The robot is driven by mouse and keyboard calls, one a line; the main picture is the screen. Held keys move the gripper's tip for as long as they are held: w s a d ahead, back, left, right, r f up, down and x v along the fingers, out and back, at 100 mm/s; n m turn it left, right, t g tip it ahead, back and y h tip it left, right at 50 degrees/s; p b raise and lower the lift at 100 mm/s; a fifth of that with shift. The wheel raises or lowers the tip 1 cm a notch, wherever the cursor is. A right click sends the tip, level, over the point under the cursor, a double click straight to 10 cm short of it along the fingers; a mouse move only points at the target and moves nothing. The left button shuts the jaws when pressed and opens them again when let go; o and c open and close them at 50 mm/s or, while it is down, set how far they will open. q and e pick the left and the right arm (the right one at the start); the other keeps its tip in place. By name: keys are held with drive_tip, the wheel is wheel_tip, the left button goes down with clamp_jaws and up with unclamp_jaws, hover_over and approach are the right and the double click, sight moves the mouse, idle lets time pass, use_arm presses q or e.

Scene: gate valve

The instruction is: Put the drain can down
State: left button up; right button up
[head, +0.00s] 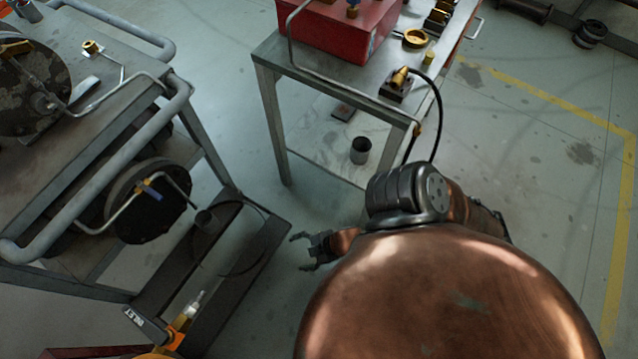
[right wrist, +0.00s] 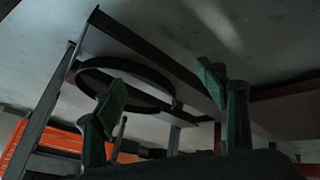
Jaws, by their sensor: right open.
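A small dark open-topped can (head: 361,150), which looks like the drain can, stands upright on the lower shelf of the right-hand table. My right gripper (head: 312,250) is below and left of it in the head view, clear of the table and well apart from the can. The gripper is open. In the right wrist view its two green fingers (right wrist: 165,108) are spread with nothing held between them. No can shows in that view. My left gripper is not in view.
A cart (head: 95,160) with pipe rails and an outlet pipe stands at left; a thin dark ring (head: 262,240) sits at its lower frame and shows in the wrist view (right wrist: 125,68). The table (head: 265,48) carries a red box (head: 335,25). Open floor lies between them.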

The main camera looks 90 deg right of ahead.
drive_tip(key=s+a+m+g+y, duration=0.1)
drive_tip(key=s+a+m+y, duration=0.3)
drive_tip(key=a, duration=0.6)
drive_tip(key=shift+s+a+r+m, duration=0.35)
drive_tip(key=shift+s+r+m, duration=0.05)
drive_tip(key=shift+s, duration=0.85)
